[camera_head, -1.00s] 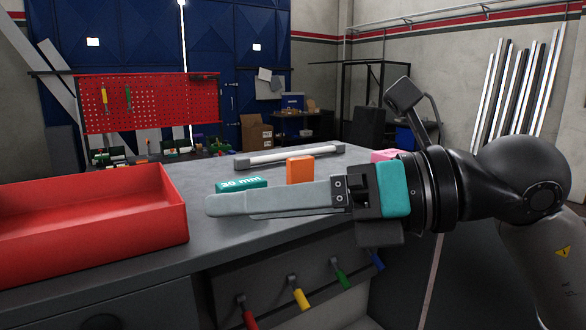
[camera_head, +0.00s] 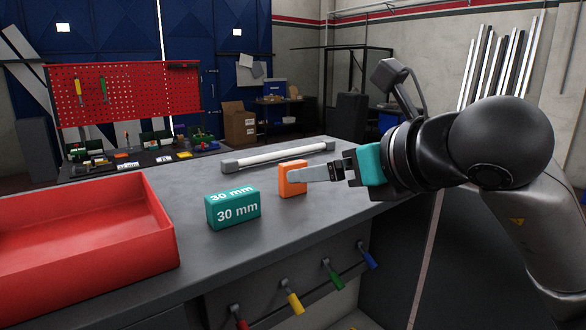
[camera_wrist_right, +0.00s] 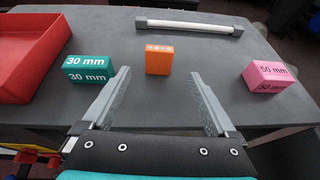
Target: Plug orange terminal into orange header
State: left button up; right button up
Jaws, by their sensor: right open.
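An orange block (camera_head: 290,188) stands upright on the grey table; in the right wrist view the orange block (camera_wrist_right: 159,60) is just beyond and between the fingertips. I cannot make out a separate orange terminal and orange header. My right gripper (camera_head: 302,174) reaches in from the right, its near finger overlapping the block in the head view. In the right wrist view my right gripper (camera_wrist_right: 160,76) is open and empty, its fingers spread either side of the block's line. Contact with the block is not visible. My left gripper is out of view.
A teal 30 mm block (camera_head: 233,209) stands left of the orange one. A pink 50 mm block (camera_wrist_right: 269,78) stands at right. A red tray (camera_head: 160,240) fills the table's left. A white bar with dark ends (camera_head: 280,157) lies behind. Bare table separates them.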

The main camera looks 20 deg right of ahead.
aim_at(293, 194)
jog(key=x, duration=0.4)
jog(key=shift+s, duration=0.1)
jog(key=shift+p+x, duration=0.55)
jog(key=shift+x, duration=2.15)
jog(key=shift+a, duration=0.1)
jog(key=c, duration=1.4)
jog(key=shift+r, duration=0.1)
jog(key=shift+c, duration=0.2)
